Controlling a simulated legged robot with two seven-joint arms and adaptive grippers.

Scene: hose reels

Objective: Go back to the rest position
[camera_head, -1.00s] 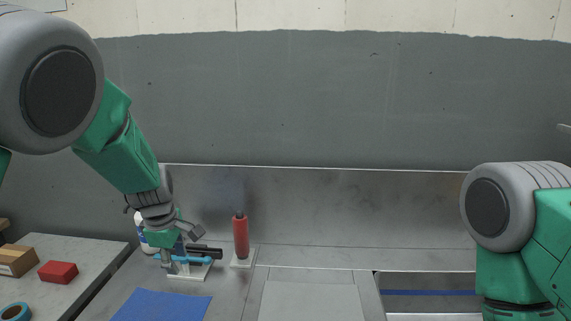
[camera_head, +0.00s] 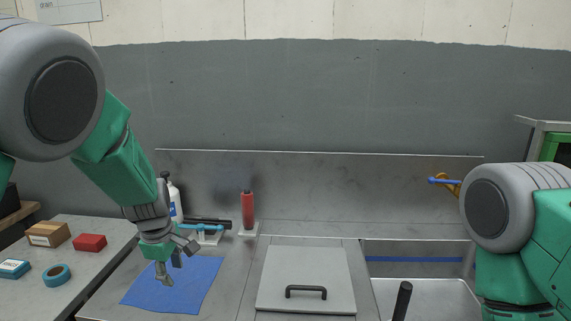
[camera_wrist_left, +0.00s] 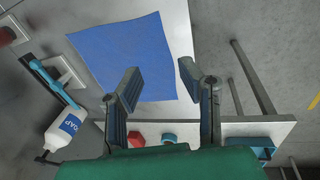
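My left gripper (camera_head: 177,268) is over the blue cloth (camera_head: 195,290) on the grey counter, below and in front of the blue-handled tool (camera_head: 207,227). In the left wrist view its two fingers (camera_wrist_left: 160,72) are spread apart with nothing between them. The blue cloth also shows there (camera_wrist_left: 125,55), beyond the fingers. The blue-handled tool lies on a white holder at the back of the counter, apart from the gripper. My right arm shows at the right edge of the head view, but its gripper is out of view.
A red cylinder (camera_head: 248,210) and a soap bottle (camera_head: 174,200) stand at the back. A lidded panel with a black handle (camera_head: 306,291) is in the middle, with a sink (camera_head: 440,292) on its right. A side table holds a cardboard box (camera_head: 48,234), red block (camera_head: 90,243) and blue tape roll (camera_head: 56,275).

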